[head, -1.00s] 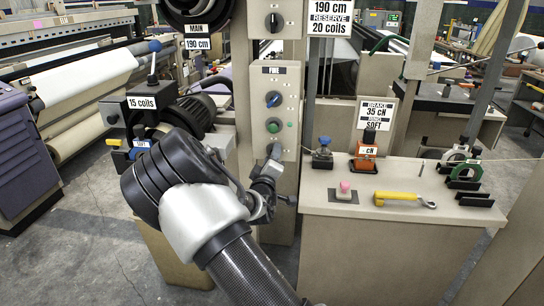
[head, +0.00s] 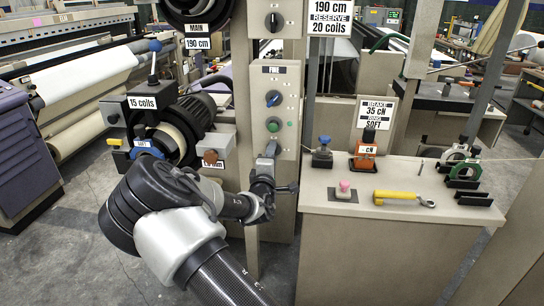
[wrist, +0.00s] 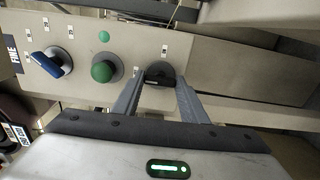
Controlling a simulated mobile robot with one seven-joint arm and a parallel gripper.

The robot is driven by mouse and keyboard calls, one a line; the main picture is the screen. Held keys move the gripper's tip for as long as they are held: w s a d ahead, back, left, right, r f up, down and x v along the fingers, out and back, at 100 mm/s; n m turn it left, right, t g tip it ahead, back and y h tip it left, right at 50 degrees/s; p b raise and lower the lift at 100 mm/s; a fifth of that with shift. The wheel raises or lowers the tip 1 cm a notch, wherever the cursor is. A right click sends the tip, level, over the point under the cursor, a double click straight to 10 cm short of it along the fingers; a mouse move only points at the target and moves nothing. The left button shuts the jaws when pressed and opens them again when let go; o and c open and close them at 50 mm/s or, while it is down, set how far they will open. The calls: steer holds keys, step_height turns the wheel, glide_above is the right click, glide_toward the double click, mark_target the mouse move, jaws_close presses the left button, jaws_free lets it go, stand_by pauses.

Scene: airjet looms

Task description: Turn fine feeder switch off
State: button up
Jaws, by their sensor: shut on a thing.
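The fine feeder panel (head: 287,75), marked FINE, is on a grey post left of the table. It carries a blue switch (head: 273,98), a green button (head: 274,126) and, lowest, a black knob (wrist: 160,73). In the wrist view the blue switch (wrist: 51,65) sits slanted near the FINE label, and the green button (wrist: 106,70) lies between it and the black knob. My gripper (head: 270,152) is at the bottom of the panel. In the wrist view its fingers (wrist: 160,85) are shut on the black knob, hiding part of it.
Right of the post, a table (head: 400,206) bears a pink button (head: 344,187), a yellow-handled wrench (head: 403,198) and an orange brake device (head: 365,154). A feeder reel (head: 176,140) stands left of the post, close to my arm. Floor at the left is clear.

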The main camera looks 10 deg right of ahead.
stand_by(0.3)
steer(key=o, duration=1)
steer(key=shift+o, duration=0.2)
steer(key=p+v, duration=0.2)
steer(key=v, duration=1.5)
steer(key=shift+s, duration=0.25)
